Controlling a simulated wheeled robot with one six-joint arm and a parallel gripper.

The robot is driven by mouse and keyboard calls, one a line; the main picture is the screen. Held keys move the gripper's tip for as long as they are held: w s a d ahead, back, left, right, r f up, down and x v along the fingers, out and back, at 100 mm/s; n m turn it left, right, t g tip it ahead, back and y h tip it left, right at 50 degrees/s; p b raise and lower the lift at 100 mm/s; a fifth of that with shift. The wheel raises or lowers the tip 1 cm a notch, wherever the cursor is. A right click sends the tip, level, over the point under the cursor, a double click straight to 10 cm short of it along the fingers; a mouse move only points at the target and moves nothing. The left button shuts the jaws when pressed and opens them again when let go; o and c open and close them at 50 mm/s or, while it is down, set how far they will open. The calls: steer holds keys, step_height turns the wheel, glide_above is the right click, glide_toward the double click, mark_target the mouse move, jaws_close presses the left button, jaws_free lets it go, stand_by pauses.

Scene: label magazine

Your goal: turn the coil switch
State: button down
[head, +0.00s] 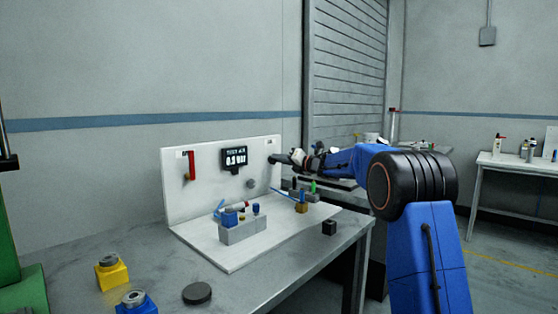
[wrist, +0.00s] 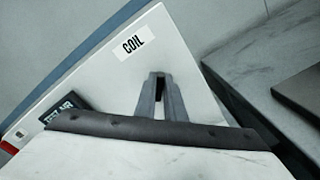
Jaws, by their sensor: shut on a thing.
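The label reading COIL (wrist: 132,46) is on the white upright panel (wrist: 85,75), beside my gripper in the wrist view. My gripper (wrist: 160,82) has its two grey fingers close together against the panel, shut on the small dark coil switch just below the label. The fingers hide most of the switch, so its angle cannot be told. In the head view my gripper (head: 274,159) reaches the upper right part of the panel (head: 210,190), and the switch is hidden behind it.
The panel also carries a red lever (head: 192,165), a display (head: 234,159) and a grey round knob (head: 250,184). Grey blocks with blue parts (head: 240,232) stand on the white base. A black cube (head: 329,228), a dark disc (head: 197,293) and a yellow block (head: 112,273) are on the table.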

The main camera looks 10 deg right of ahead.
steer(key=shift+d+m, duration=0.1)
steer(key=shift+m, duration=0.2)
steer(key=c, duration=1.8)
jaws_free()
steer(key=shift+c, duration=0.2)
steer(key=shift+s, duration=0.1)
steer(key=v, duration=1.7)
steer(key=shift+d, duration=0.1)
